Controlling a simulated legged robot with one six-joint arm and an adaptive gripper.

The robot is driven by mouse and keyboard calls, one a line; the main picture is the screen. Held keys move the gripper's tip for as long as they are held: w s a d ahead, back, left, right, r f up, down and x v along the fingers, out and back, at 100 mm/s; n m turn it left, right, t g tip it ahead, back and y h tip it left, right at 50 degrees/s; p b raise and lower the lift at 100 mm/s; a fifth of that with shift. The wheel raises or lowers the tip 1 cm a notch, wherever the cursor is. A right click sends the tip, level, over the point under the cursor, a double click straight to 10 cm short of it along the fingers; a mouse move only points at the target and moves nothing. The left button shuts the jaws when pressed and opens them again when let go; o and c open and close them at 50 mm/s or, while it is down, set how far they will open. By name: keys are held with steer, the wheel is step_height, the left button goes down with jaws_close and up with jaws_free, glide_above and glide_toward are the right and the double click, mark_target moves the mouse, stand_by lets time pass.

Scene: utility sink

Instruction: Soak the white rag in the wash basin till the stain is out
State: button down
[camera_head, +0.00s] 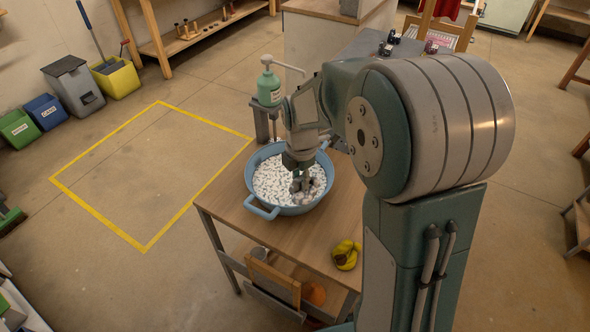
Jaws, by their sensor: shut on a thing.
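The blue wash basin (285,210) stands on the wooden table, with a handle at its near left. It is filled with white, speckled suds that hide its bottom. My gripper (301,184) points down into the right part of the basin, with its fingertips at the suds. It is shut on a small pale grey, crumpled thing, the white rag (315,187), which lies among the suds and is partly hidden. I cannot make out a stain on it.
A green pump bottle (269,86) stands on a post behind the basin. The wooden table (236,216) has bare room in front of the basin. A yellow-outlined floor area (150,170) is clear at left.

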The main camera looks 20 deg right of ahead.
steer(key=shift+s+r, duration=0.35)
steer(key=shift+s, duration=0.25)
steer(key=shift+s+r, duration=0.1)
steer(key=shift+r, duration=1.4)
stand_by(0.6)
